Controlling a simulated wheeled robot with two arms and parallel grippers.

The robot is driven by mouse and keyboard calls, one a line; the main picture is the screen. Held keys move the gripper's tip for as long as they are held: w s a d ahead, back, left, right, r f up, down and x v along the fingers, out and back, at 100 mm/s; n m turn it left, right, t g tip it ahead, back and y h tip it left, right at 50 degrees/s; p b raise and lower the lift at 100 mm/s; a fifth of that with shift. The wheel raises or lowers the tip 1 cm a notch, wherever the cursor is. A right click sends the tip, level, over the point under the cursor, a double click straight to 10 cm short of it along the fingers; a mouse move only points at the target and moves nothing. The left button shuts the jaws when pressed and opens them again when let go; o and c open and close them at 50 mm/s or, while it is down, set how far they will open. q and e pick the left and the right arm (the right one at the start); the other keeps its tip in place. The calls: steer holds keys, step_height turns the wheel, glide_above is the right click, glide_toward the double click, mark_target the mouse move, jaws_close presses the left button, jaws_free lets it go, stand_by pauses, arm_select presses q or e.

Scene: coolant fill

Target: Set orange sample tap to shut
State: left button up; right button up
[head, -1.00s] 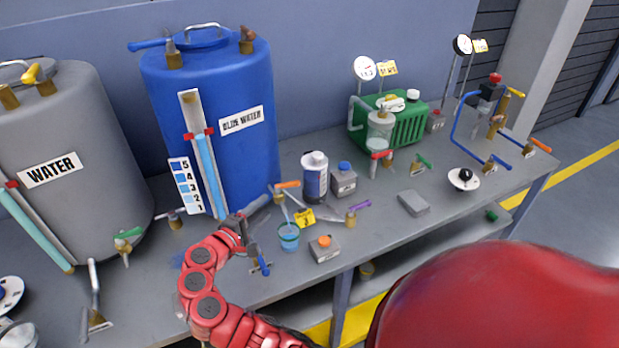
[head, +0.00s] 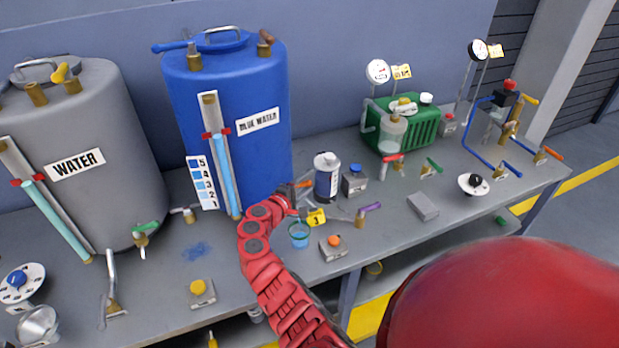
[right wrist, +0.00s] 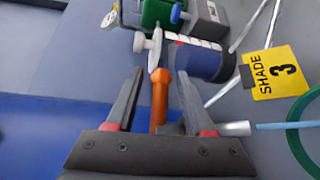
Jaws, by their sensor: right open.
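The orange sample tap (head: 303,184) sits low at the front of the blue tank (head: 235,120), beside the sight tube. Its orange handle also shows in the right wrist view (right wrist: 158,98), lying lengthwise between my fingers. My right gripper (head: 292,197) is at the tap in the head view. In the right wrist view the gripper (right wrist: 160,74) is open, with one finger on each side of the handle. Contact cannot be told. The tap's body is partly hidden by my gripper and wrist. My left gripper is not in view.
A cup (head: 299,234) and a yellow shade card (head: 316,217) stand just in front of the tap. A dark blue and white canister (head: 327,177) is close on its right. A purple-handled tap (head: 368,209) stands farther right.

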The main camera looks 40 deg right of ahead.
steer(key=shift+x, duration=1.05)
steer(key=shift+w, duration=0.1)
jaws_close()
